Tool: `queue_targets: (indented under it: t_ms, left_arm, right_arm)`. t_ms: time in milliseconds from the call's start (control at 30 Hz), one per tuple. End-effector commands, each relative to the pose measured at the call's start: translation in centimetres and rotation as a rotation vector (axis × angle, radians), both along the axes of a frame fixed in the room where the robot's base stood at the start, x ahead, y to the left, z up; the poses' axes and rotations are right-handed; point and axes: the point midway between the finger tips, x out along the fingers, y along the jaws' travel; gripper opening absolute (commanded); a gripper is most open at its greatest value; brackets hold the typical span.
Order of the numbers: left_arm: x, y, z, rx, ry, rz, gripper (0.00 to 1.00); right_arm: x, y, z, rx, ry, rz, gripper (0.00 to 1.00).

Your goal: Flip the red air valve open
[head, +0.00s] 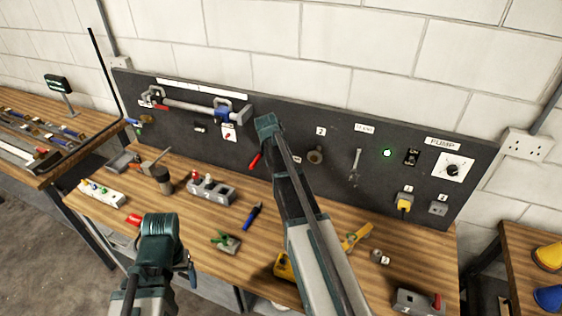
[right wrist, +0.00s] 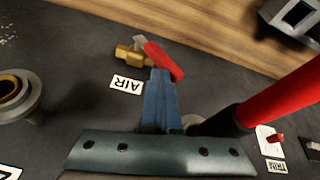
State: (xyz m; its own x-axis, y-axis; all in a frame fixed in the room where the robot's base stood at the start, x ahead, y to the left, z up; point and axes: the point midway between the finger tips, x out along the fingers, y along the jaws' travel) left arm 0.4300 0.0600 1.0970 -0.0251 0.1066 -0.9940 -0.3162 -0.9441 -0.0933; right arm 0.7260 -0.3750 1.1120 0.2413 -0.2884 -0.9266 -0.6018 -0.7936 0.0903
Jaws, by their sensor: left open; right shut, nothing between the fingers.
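The red-handled air valve (right wrist: 163,60) shows in the right wrist view, with a brass body beside the white AIR label (right wrist: 127,84) on the dark panel. In the head view my right arm hides it. My right gripper (head: 267,127) is at the panel, shut and empty. In the right wrist view its blue fingers (right wrist: 160,90) reach up to the valve's red handle and overlap its near edge. I cannot tell whether they touch. My left gripper (head: 160,238) is open, low at the front left over the bench edge, away from the panel.
A larger red lever with a black shaft (right wrist: 285,95) stands close beside my right fingers; it also shows in the head view (head: 255,160). A round brass fitting (right wrist: 15,95) is on the other side. The wooden bench (head: 190,240) holds several tools and small blocks.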

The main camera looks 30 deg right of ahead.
Motion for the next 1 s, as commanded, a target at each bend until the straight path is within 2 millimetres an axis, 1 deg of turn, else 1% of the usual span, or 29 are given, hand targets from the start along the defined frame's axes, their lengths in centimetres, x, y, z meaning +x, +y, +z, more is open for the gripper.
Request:
queue_targets:
  t_ms: [667, 867, 1000]
  left_arm:
    - [0.0, 0.0, 0.1, 0.000, 0.000, 0.000, 0.81]
    - [0.0, 0.0, 1.1, 0.000, 0.000, 0.002, 0.81]
    - [0.0, 0.0, 2.6, -0.001, 0.000, 0.003, 0.81]
  right_arm:
    - [0.1, 0.1, 0.1, 0.001, 0.000, 0.001, 0.00]
    - [-0.4, -0.1, 1.1, 0.001, 0.000, 0.001, 0.00]
    - [-1.1, -0.5, 2.6, 0.001, 0.000, 0.004, 0.00]
